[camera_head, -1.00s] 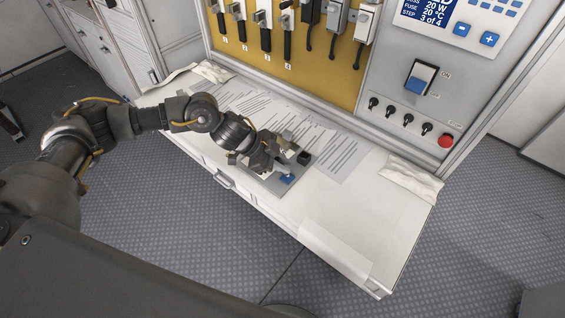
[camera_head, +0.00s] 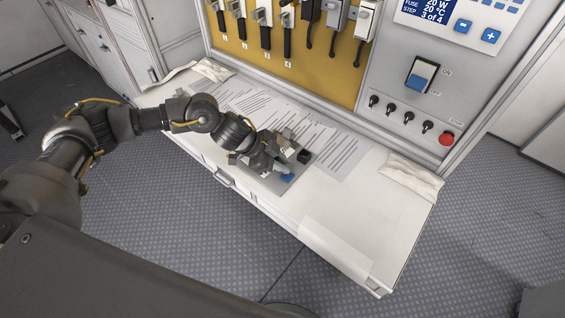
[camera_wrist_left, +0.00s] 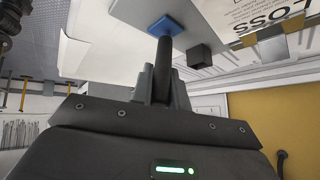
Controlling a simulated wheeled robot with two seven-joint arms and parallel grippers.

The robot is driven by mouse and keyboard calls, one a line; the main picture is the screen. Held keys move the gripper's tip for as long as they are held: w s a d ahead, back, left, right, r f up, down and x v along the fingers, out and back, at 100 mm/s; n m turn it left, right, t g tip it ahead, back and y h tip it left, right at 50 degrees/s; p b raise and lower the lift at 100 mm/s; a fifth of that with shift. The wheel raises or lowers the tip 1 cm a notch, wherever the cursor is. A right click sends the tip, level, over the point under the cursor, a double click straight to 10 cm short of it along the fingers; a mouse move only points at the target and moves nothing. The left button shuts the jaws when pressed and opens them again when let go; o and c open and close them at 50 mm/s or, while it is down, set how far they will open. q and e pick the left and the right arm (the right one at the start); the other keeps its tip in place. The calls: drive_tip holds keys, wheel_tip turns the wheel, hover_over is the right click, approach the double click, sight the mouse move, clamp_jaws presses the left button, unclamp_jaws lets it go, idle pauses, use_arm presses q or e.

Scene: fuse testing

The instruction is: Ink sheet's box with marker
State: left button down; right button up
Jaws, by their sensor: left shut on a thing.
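My left gripper (camera_head: 275,160) is low over the grey board at the front of the white worktop. It is shut on a dark cylindrical marker (camera_wrist_left: 165,62), whose far end overlaps a blue square pad (camera_wrist_left: 166,25) in the left wrist view. I cannot tell whether they touch. The blue pad also shows in the head view (camera_head: 287,177). A small black block (camera_wrist_left: 199,56) stands beside it. A printed sheet (camera_wrist_left: 250,14) with large letters "LOSS" lies nearby in the wrist view. The sheet's box cannot be made out. My right gripper is out of view.
Printed papers (camera_head: 340,155) lie along the back of the worktop (camera_head: 385,215). A blank white sheet (camera_head: 335,250) hangs over the front edge, and a crumpled cloth (camera_head: 410,178) lies at the right. Behind stands a yellow switch panel (camera_head: 285,70) with a control panel (camera_head: 440,80).

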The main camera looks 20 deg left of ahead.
use_arm(q)
drive_tip(key=shift+s+f+p, duration=0.15)
drive_tip(key=shift+p, duration=0.15)
idle(1.3)
wheel_tip(320, 180, up, 7)
drive_tip(key=p, duration=0.7)
drive_tip(key=shift+p, duration=0.3)
idle(0.5)
